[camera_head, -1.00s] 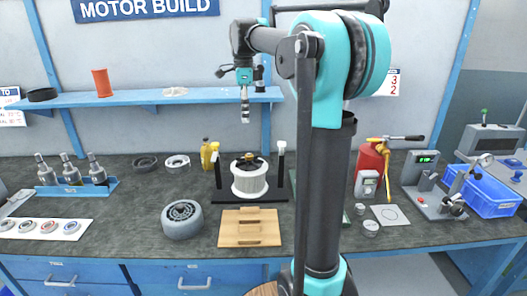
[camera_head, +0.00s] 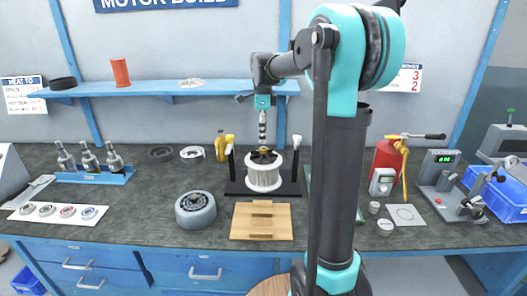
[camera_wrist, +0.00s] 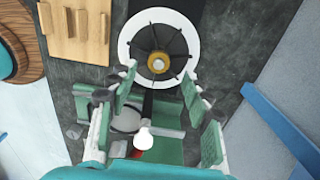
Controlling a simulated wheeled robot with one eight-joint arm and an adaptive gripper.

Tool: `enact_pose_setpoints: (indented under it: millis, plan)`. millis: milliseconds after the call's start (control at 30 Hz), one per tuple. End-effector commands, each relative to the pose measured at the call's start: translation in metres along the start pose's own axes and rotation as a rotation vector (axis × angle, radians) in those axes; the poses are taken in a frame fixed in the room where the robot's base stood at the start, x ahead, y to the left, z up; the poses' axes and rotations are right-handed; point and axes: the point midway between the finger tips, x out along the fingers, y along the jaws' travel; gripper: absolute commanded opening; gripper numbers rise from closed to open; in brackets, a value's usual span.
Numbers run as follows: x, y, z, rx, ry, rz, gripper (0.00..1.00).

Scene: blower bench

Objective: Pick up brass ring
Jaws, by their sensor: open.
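The brass ring (camera_wrist: 157,63) sits at the middle of a black spoked fan (camera_wrist: 176,43) inside a white round housing (camera_wrist: 196,61) in the wrist view. In the head view, the white ribbed housing (camera_head: 263,177) stands on a black base, with a small brass-coloured part (camera_head: 264,150) on top. My gripper (camera_head: 262,143) hangs straight above it, its tips close over the top. In the wrist view, my gripper (camera_wrist: 158,78) is open, with its fingers spread to either side below the ring. Whether the fingers touch anything cannot be told.
A wooden block (camera_head: 262,221) lies in front and a grey wheel-like part (camera_head: 195,209) at front left. A blue shelf (camera_head: 185,88) runs behind my arm.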

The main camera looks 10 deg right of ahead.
Motion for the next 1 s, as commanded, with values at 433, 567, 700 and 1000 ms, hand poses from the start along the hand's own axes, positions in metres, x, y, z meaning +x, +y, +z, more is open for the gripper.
enact_pose_setpoints:
  millis: [433,567,700,1000]
  plan:
    - [0.049,0.001,-0.003,0.0,0.0,0.0,0.49]
    - [0.05,0.001,-0.003,0.0,0.0,0.0,0.49]
    - [0.05,0.001,-0.003,0.0,0.0,0.0,0.43]
    - [0.05,0.001,-0.003,0.0,0.0,0.0,0.06]
